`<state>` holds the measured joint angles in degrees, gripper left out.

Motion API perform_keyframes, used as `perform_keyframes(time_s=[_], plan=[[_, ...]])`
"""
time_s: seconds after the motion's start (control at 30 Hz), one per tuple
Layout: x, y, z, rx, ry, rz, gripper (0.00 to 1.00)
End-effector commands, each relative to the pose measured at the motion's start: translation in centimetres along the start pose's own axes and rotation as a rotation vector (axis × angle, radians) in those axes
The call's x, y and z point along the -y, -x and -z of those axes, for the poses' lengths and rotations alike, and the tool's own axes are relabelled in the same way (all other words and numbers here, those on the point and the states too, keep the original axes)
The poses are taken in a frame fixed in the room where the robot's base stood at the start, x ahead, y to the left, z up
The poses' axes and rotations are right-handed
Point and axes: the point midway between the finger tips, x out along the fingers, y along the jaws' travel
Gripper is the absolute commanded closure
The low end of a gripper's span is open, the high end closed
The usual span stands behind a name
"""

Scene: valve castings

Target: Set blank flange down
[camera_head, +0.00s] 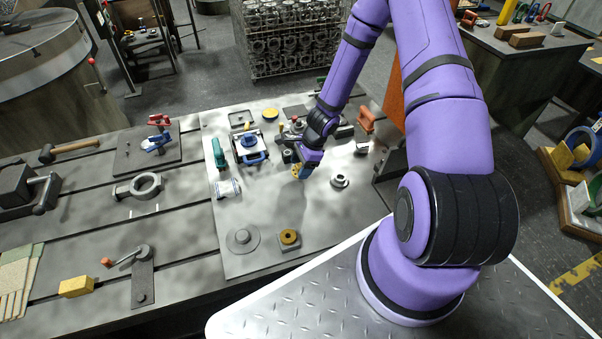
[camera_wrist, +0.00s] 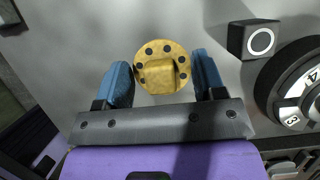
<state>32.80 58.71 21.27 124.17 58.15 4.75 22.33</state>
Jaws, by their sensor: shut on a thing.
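The blank flange (camera_wrist: 162,47) is a yellow-brown disc with a ring of dark bolt holes and a raised block in its middle. In the wrist view it sits between the two blue fingers of my gripper (camera_wrist: 163,76), which is shut on it. In the head view my gripper (camera_head: 302,171) is over the grey plate on the bench, and the flange (camera_head: 295,170) shows as a small yellow patch, partly hidden by the fingers. I cannot tell whether the flange touches the plate.
A dark block with a white ring (camera_wrist: 259,40) and a black numbered dial (camera_wrist: 296,92) stand right of the flange. A small round flanged part (camera_head: 340,181) is to the right. A blue-and-white fixture (camera_head: 249,147) stands left. Bare plate (camera_head: 277,205) lies in front.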

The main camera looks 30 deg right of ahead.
Motion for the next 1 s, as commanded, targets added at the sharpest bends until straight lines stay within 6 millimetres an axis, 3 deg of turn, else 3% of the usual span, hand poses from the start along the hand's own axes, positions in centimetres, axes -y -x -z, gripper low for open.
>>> perform_keyframes(time_s=[0.23,0.63,0.67,0.73,1.0], plan=[[-0.2,-2.9,1.1,0.003,-0.005,-0.004,0.73],[-0.3,-3.4,1.4,0.002,-0.002,-0.004,0.73],[-0.3,-3.3,1.4,0.002,-0.002,-0.004,0.30],[-0.3,-3.3,1.4,0.002,-0.002,-0.004,0.14],[-0.3,-3.3,1.4,0.001,-0.002,-0.003,0.11]])
